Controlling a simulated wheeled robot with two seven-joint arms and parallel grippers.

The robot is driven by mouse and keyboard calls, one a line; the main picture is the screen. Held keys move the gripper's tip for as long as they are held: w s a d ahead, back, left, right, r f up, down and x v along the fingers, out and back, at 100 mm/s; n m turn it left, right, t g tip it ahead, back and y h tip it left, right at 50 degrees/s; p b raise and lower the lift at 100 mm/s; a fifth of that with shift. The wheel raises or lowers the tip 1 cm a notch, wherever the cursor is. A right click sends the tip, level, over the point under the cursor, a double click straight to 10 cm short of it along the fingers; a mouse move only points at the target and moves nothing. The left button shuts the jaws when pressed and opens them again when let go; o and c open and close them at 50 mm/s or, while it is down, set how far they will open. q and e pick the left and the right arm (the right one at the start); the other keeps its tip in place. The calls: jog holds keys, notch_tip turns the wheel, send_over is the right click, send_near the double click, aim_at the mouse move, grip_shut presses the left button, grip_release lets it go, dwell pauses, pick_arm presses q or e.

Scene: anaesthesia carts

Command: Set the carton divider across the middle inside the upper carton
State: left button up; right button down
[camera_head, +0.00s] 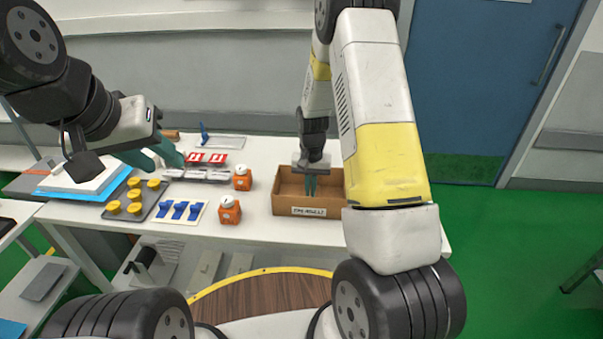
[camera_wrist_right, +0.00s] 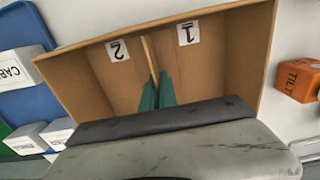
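The brown open-topped carton (camera_head: 300,208) stands on the white table, a printed label on its front. In the right wrist view, the carton (camera_wrist_right: 220,50) has floor markers "2" and "1" on either side of a thin brown divider (camera_wrist_right: 149,52). My right gripper (camera_head: 310,186) reaches down into the carton. In the wrist view its teal fingers (camera_wrist_right: 156,92) are close together on the divider, which stands on edge between the markers. Whether its lower edge touches the floor is hidden. My left gripper (camera_head: 157,153) is over the table's left part, its teal fingers apart and empty.
Orange blocks (camera_head: 229,210) stand left of the carton; one tilt-labelled block (camera_wrist_right: 301,80) shows at right in the wrist view. A grey tray with yellow knobs (camera_head: 136,196), blue clips (camera_head: 179,210) and red-marked pieces (camera_head: 206,158) lie further left. My right arm hides the carton's right side.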

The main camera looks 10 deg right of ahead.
jog(key=shift+f, duration=0.25)
dwell(0.3)
jog(key=c, duration=1.6)
grip_release()
jog(key=shift+r, duration=0.15)
notch_tip(320, 180, up, 8)
jog(key=shift+f, duration=0.2)
